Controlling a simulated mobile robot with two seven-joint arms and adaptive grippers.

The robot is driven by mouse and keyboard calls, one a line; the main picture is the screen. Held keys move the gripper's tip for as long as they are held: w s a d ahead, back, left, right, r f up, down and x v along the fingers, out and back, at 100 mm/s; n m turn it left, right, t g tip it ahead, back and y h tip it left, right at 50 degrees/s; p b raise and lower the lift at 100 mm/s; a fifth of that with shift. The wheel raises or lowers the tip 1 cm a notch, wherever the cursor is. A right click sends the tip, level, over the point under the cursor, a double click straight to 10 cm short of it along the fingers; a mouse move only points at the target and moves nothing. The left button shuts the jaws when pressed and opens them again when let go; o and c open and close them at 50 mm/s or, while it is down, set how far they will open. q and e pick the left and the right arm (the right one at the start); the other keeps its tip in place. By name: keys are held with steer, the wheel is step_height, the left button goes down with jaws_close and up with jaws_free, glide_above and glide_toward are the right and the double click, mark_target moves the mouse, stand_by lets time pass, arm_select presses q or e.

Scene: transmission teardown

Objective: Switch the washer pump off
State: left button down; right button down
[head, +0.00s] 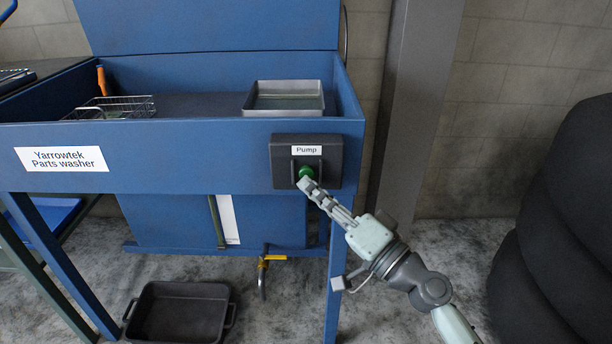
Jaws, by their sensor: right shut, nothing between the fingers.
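The blue parts washer (200,158) stands in front of me with its label at the left. The dark pump switch box (283,167), labelled "Pump", is on the right of its front panel. A green knob or button (306,172) shows at the middle of the box. My right gripper (303,184) is shut and empty, with its fingertips at the lower edge of the green part. The fingertips partly cover it, and I cannot tell whether they touch it. My left gripper is not in view.
A grey metal tray (285,84) and a wire basket (124,104) sit in the washer. A black tub (180,313) lies on the floor below. A grey post (416,110) and stacked black tires (560,215) stand at the right.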

steer(key=shift+s, duration=0.3)
steer(key=shift+s+b, duration=0.35)
steer(key=shift+s, duration=2.6)
